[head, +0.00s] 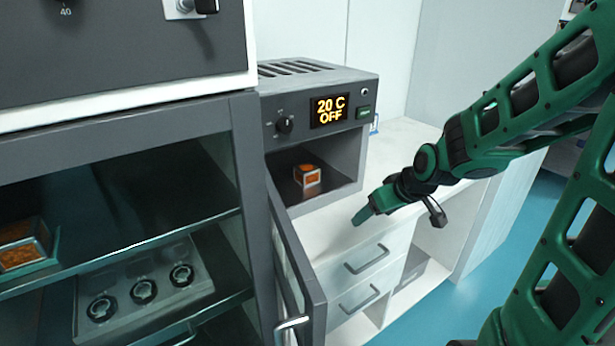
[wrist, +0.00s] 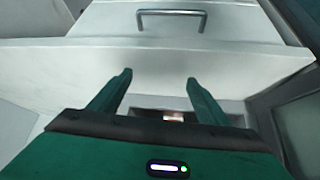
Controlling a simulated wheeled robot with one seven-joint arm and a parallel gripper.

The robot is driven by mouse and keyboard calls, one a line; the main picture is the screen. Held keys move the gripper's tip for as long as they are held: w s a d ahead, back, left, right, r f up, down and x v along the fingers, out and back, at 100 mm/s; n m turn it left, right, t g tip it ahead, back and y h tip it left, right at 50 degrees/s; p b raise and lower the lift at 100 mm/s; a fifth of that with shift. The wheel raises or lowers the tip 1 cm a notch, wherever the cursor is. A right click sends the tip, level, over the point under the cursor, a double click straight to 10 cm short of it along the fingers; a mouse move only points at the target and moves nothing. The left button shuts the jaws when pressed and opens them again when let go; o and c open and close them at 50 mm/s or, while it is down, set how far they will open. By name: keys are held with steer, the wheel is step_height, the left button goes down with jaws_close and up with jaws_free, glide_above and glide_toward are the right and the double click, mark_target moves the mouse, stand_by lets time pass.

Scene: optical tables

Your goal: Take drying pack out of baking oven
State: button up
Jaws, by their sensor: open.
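The baking oven (head: 358,85) is a grey box on a white counter, and its display reads "20 C OFF". Its front cavity is open, and the drying pack (head: 307,176), a small pale-framed block with orange faces, sits inside. My gripper (head: 362,216) is in front of the counter, to the right of and lower than the pack, apart from the oven. In the wrist view my gripper (wrist: 157,79) shows two green fingers spread apart with nothing between the tips. A small bright orange-white patch beyond the palm there may be the pack; I cannot tell.
A dark cabinet (head: 245,150) stands at left, its door (head: 300,265) swung open beside the drawers. Its shelves hold another orange-filled pack (head: 22,245) and a tray with rings (head: 143,290). White drawers (head: 365,258) lie below the counter. Counter right of the oven looks clear.

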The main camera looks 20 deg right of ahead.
mark_target(307, 171)
steer(key=w+a+t, duration=0.1)
steer(key=w, duration=0.1)
steer(key=w+a+n+y, duration=0.1)
steer(key=w+a, duration=0.1)
steer(key=w, duration=0.1)
steer(key=w+a+t, duration=0.1)
steer(key=w+a, duration=0.1)
steer(key=shift+w+n+t+y, duration=0.25)
steer(key=shift+n+t+y, duration=0.05)
steer(key=shift+n+y, duration=0.1)
steer(key=w+a+t, duration=0.1)
steer(key=w, duration=0.3)
steer(key=w+a+r+t+y, duration=0.1)
steer(key=w+a, duration=0.1)
steer(key=w, duration=0.1)
steer(key=w+a+t, duration=0.2)
steer(key=w, duration=0.2)
steer(key=shift+w+a+r+y, duration=0.1)
steer(key=shift+w+r+y, duration=0.2)
steer(key=shift+r, duration=0.05)
steer(key=shift+d+r+x, duration=0.1)
steer(key=shift+d+x, duration=0.05)
steer(key=shift+x, duration=1.2)
steer(key=shift+d+r+x, duration=0.1)
steer(key=shift+x, duration=1.25)
steer(key=shift+w, duration=0.2)
steer(key=c, duration=1.2)
